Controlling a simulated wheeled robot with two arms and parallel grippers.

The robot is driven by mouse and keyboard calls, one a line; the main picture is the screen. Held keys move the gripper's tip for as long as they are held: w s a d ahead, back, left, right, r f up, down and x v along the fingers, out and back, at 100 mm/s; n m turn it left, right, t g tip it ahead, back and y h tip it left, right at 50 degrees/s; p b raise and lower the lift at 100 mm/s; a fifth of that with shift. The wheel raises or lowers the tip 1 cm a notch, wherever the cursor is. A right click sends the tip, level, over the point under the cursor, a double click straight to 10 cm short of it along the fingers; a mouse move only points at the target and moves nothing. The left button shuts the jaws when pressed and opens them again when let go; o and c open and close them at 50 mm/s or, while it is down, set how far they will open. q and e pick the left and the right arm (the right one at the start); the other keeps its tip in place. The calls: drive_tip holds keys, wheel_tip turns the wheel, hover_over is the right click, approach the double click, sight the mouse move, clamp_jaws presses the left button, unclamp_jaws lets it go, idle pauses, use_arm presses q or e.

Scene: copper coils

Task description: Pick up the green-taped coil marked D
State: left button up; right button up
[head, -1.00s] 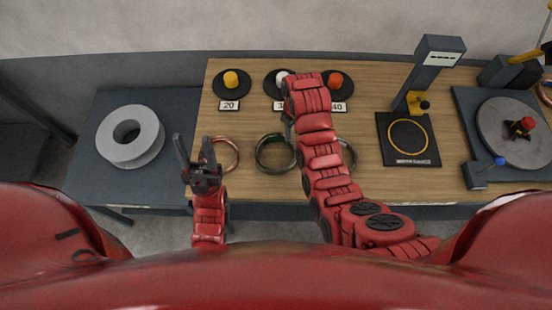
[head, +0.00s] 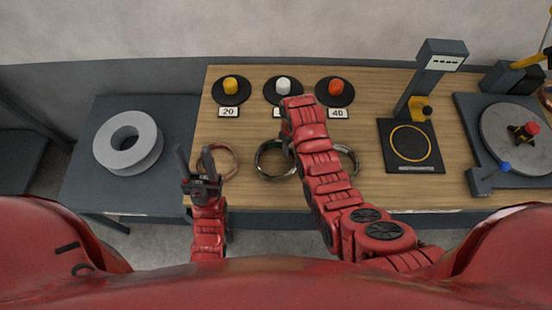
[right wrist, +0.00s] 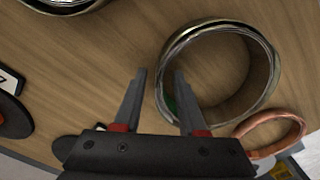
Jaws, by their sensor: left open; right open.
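The middle coil (head: 262,165) lies on the wooden bench and shows a dark, shiny ring with some green. In the right wrist view this coil (right wrist: 262,50) is large, with a green patch on its inner left side. No letter D is legible. My right gripper (right wrist: 160,73) is open and empty; its right finger overlaps the coil's left rim in the picture, and contact cannot be told. In the head view its fingers are mostly hidden by my right arm near the coil. My left gripper (head: 195,155) is open and empty, left of the copper-coloured coil (head: 232,155).
A third coil (head: 352,163) lies right of the middle one, partly behind my right arm. The copper coil (right wrist: 294,121) is close beside the middle coil. Black discs with yellow (head: 230,86), white (head: 283,86) and red-orange (head: 336,87) knobs stand behind. A scale-like stand (head: 434,145) is right.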

clamp_jaws()
idle(1.4)
